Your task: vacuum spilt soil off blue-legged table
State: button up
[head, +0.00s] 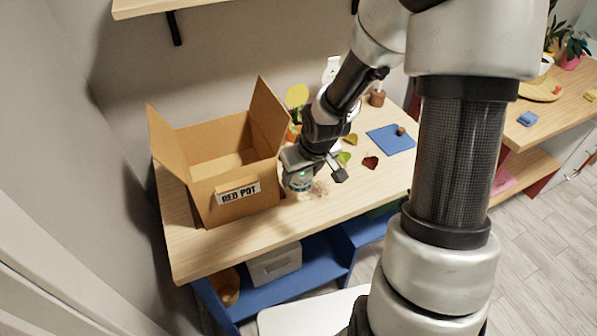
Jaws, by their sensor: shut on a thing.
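The blue-legged table (240,250) has a pale wooden top and stands against the wall. A small patch of brownish spilt soil (321,188) lies on it, just right of my gripper's tip. My gripper (315,174) is low over the tabletop, beside the soil. It is shut on a small rounded grey-and-teal thing, seemingly a hand vacuum (299,183). My gripper hides part of this vacuum, and I cannot tell whether it touches the table.
An open cardboard box (205,195) labelled "RED POT" stands close left of my gripper. Yellow, green and dark red leaves (370,162) lie right of it, near a blue mat (392,140). A potted yellow plant (297,96) stands behind. A second table (560,115) is at right.

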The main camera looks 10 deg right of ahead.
jog(key=shift+s+f+b, duration=0.15)
jog(key=shift+f+b, duration=0.5)
jog(key=shift+f, duration=0.1)
notch_tip(320, 180, down, 4)
jog(key=b, duration=0.3)
jog(key=shift+b, duration=0.35)
jog(key=shift+f+b, duration=0.85)
jog(key=shift+f, duration=0.15)
